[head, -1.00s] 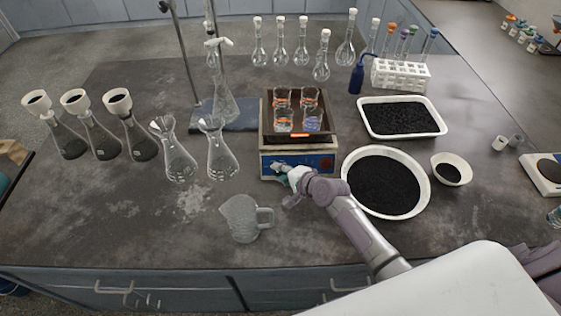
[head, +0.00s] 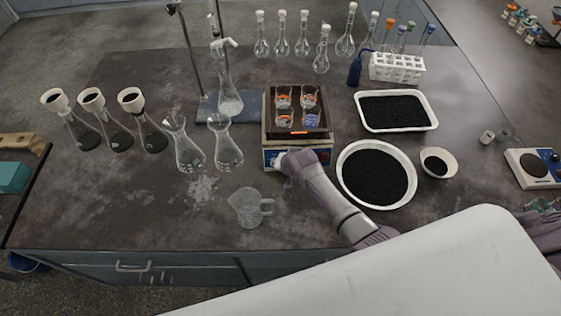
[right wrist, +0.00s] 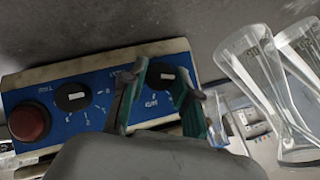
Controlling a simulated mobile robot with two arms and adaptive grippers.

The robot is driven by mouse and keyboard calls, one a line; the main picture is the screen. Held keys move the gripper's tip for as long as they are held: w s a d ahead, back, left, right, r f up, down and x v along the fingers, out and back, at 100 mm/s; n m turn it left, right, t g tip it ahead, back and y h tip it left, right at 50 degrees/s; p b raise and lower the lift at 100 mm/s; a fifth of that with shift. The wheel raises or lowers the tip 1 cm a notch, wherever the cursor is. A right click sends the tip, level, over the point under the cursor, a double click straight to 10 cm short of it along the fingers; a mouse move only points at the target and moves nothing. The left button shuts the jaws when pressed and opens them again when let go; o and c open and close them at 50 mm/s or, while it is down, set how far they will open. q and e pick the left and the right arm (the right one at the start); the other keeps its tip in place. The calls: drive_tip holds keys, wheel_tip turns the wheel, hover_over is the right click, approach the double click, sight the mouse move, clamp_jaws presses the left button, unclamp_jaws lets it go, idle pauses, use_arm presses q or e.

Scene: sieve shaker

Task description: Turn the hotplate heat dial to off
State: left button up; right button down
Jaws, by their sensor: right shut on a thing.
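The hotplate (head: 325,157) stands mid-bench with a blue front panel. My right gripper (head: 281,158) is at that panel and covers much of it in the head view. In the right wrist view the panel appears turned over, with two black dials and a red round button (right wrist: 29,122). My right gripper (right wrist: 160,102) has one finger on each side of the black heat dial (right wrist: 162,74), shut on it. The other black dial (right wrist: 72,96) is untouched, between the button and the gripper. The panel lettering is too small to read surely. My left gripper is out of view.
A dark tray (head: 267,128) with several small beakers sits on the hotplate. A glass jug (head: 246,207) stands in front. Conical flasks (head: 223,150) are close on the left. A round dish (head: 410,158) of black grains and a white tray (head: 434,124) are on the right.

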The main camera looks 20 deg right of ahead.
drive_tip(key=shift+s+f+n, duration=0.1)
drive_tip(key=shift+f+n, duration=0.05)
drive_tip(key=shift+n, duration=0.15)
idle(0.4)
drive_tip(key=c, duration=0.9)
unclamp_jaws()
drive_tip(key=shift+o, duration=0.2)
drive_tip(key=a+v, duration=0.1)
drive_tip(key=v, duration=1.1)
drive_tip(key=shift+d+r, duration=0.25)
drive_tip(key=shift+w, duration=0.2)
